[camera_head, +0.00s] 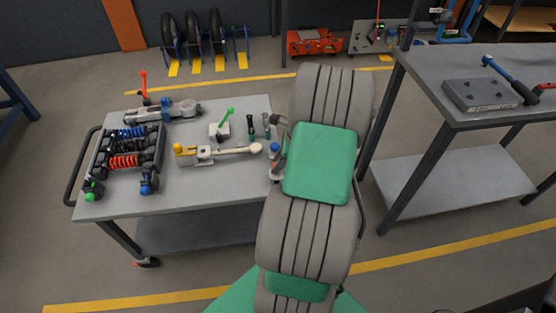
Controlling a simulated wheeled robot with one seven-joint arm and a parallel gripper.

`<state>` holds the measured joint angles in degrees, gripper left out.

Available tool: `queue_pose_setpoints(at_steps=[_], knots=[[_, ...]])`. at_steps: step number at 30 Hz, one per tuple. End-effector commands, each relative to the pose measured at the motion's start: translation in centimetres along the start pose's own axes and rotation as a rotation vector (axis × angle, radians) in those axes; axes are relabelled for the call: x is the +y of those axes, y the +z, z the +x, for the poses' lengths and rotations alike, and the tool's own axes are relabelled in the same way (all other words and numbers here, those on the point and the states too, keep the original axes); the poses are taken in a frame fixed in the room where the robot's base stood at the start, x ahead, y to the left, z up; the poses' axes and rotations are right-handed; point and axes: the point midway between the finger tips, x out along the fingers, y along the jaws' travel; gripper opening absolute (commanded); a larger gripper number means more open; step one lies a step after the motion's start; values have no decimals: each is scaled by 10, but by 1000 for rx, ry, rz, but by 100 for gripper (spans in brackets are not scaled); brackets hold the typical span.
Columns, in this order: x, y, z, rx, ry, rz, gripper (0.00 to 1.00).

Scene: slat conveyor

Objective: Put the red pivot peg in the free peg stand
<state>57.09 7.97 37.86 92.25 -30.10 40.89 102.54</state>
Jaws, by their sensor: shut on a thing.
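A red peg-like stick (143,83) stands upright at the back left of the grey cart, by a grey and blue linkage (165,111); I cannot tell whether it is the pivot peg. A green-headed peg (225,117) leans out of a small pale block (219,131) near the cart's middle. A blue-topped part (274,149) is partly covered by my arm at the right. I cannot make out an empty peg stand. My grey and green arm hides the cart's right side, and I cannot make out my gripper or anything in it.
The cart top (215,190) has free room at the front. A spring rack (127,150), a yellow-ended lever (217,153) and small dark pieces (251,126) stand on it. A second table (430,75) at the right holds a grey block (480,95).

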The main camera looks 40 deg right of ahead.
Motion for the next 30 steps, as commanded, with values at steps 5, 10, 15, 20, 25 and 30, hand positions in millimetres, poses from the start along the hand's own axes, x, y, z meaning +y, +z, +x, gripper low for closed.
queue_pose_setpoints(at_steps=[5,10,15,20,25,30], knots=[[0,0,0,0,0,0,0],[0,0,0,0,0,0,0],[0,0,0,0,0,0,40],[0,0,0,0,0,0,53],[0,0,0,0,0,0,55],[0,0,-7,0,-1,1,55]])
